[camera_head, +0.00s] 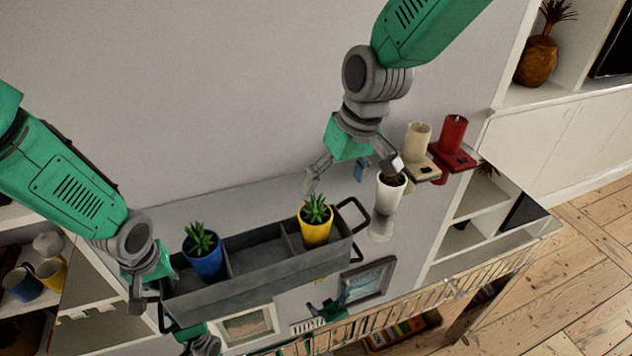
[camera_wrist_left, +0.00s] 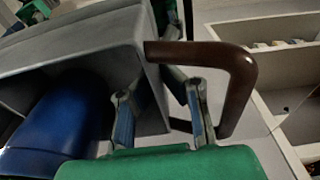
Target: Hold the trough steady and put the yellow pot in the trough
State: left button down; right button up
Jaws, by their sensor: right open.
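The long grey trough (camera_head: 265,275) has compartments and a dark handle at each end. The yellow pot (camera_head: 316,232), with a green succulent, stands upright in its right compartment. A blue pot (camera_head: 207,262) with a similar plant is in the left compartment; its side shows in the left wrist view (camera_wrist_left: 62,125). My left gripper (camera_head: 150,288) is at the trough's left end. In the left wrist view its fingers (camera_wrist_left: 160,110) are apart by the end wall and brown handle (camera_wrist_left: 238,75); firm contact is unclear. My right gripper (camera_head: 355,175) is open and empty, above and right of the yellow pot.
A white vessel (camera_head: 390,193) stands close to my right gripper's right finger. Cream (camera_head: 417,140) and red (camera_head: 453,133) candles on holders are further right. Picture frames (camera_head: 367,283) are near the front. The trough's middle compartment (camera_head: 258,255) is empty.

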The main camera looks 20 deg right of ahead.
pick_arm(q)
jog(key=c, duration=1.6)
grip_release()
jog(key=shift+c, duration=0.2)
jog(key=shift+r, duration=0.1)
